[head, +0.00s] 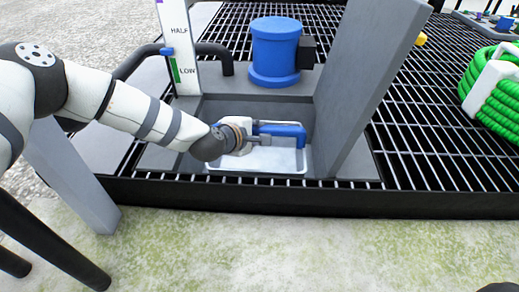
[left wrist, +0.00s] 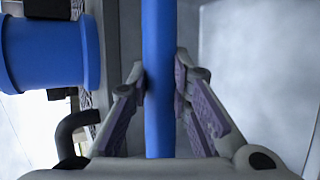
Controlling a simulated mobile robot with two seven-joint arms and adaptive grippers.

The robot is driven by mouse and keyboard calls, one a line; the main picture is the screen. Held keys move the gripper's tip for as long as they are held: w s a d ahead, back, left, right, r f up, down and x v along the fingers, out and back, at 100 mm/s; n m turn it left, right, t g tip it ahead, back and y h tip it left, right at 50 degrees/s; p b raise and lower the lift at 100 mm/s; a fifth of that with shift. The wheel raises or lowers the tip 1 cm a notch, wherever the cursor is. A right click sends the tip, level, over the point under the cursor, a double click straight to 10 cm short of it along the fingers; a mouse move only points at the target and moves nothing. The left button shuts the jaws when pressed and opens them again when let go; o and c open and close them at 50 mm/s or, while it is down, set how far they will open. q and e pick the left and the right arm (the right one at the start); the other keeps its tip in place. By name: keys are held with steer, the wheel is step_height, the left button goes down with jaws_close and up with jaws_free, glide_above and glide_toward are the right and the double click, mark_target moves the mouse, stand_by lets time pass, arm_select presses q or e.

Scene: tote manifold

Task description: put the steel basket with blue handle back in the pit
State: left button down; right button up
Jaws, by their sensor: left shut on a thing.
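The steel basket (head: 272,160) sits down inside the grey-walled pit (head: 230,108) in the head view, its blue handle (head: 284,129) on top. My left gripper (head: 262,133) reaches in from the left and is shut on the blue handle. In the left wrist view the handle (left wrist: 158,80) runs upright between the two purple-padded fingers of the gripper (left wrist: 162,85). Whether the basket touches the pit floor is hidden. My right gripper is not in view.
A tall grey panel (head: 367,75) stands at the right side of the pit. A blue cylinder (head: 275,50) and a level gauge (head: 179,45) stand behind it. A green coiled hose (head: 492,95) lies on the black grating (head: 430,120) at right. Mossy ground (head: 300,245) in front is clear.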

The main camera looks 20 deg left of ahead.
arm_select(q)
steer(key=shift+f+b, duration=0.8)
steer(key=shift+f, duration=1.45)
steer(key=c, duration=1.5)
jaws_free()
steer(key=shift+o, duration=0.2)
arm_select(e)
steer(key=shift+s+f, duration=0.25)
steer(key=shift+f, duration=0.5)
arm_select(q)
steer(key=shift+r, duration=0.15)
